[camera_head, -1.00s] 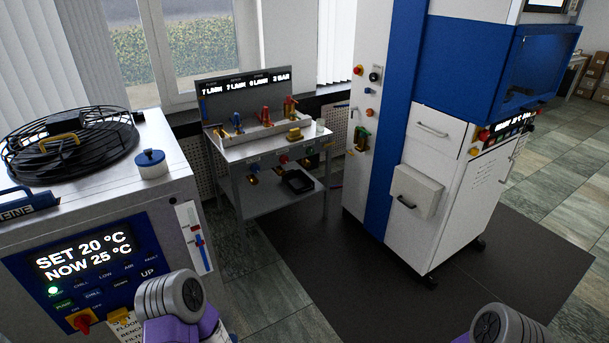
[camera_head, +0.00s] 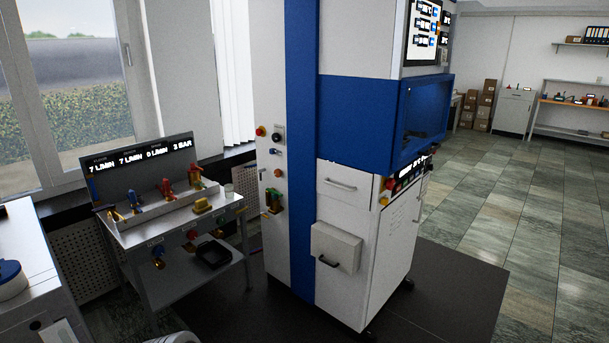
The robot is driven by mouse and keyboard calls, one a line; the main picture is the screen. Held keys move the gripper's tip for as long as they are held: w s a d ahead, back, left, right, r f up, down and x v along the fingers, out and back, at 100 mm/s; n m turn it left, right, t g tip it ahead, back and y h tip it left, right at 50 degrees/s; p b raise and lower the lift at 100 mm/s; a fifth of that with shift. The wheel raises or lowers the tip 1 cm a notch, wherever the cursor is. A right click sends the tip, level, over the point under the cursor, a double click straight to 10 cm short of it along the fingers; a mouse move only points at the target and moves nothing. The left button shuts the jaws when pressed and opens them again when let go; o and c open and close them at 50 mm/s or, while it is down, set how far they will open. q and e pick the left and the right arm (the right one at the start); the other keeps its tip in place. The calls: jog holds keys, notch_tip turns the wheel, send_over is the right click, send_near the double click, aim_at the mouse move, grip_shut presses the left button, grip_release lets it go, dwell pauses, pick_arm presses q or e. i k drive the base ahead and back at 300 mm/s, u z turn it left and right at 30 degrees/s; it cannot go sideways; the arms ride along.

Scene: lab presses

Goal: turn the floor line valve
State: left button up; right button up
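I cannot tell which valve is the floor line valve, as the labels are too small to read. A small valve bench (camera_head: 143,236) stands left of centre. Valves with blue (camera_head: 133,199) and red (camera_head: 167,188) handles stand along its top. Below the top's front edge hang valves with blue (camera_head: 158,253), red (camera_head: 191,236) and green handles. Another brass valve (camera_head: 274,201) sits on the side of the tall press. Neither of my grippers is in view.
The tall blue and white press (camera_head: 302,130) stands on a dark mat (camera_head: 455,290) right of the bench. A black tray (camera_head: 213,254) sits on the bench's lower shelf. A white cabinet (camera_head: 30,275) fills the lower left. Tiled floor at right is clear.

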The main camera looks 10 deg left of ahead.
aim_at(159, 250)
jog(key=u, duration=0.2)
jog(key=i, duration=2.45)
jog(key=u, duration=1.8)
jog(key=i, duration=1.35)
jog(key=u, duration=1.05)
